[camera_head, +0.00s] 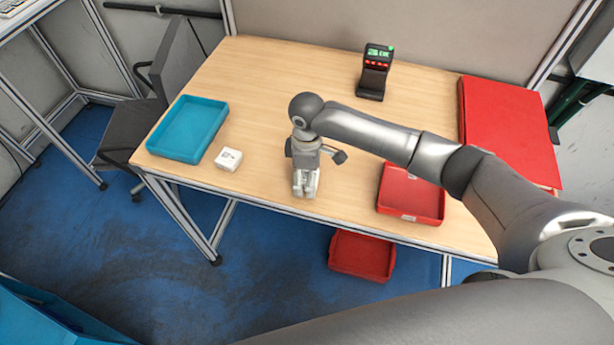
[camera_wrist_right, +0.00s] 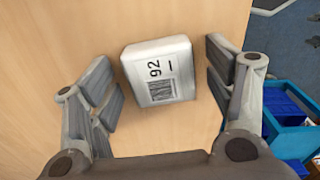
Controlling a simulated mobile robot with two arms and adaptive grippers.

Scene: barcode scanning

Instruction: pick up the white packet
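A small white packet (camera_head: 228,159) with dark print lies on the wooden table between the blue tray and my right gripper. My right gripper (camera_head: 305,187) points down near the table's front edge, to the right of that packet. In the right wrist view, a white packet (camera_wrist_right: 160,72) with a barcode and the number 92 shows between the spread fingers of the gripper (camera_wrist_right: 162,92). Gaps show on both sides of it, so the gripper is open and holds nothing. I cannot tell whether both views show the same packet. My left gripper is not in view.
A blue tray (camera_head: 170,153) stands at the table's left. A red tray (camera_head: 400,213) lies at the front right, beside a large red box (camera_head: 508,130). A black scanner (camera_head: 374,75) stands at the back. A red crate (camera_head: 362,256) is below.

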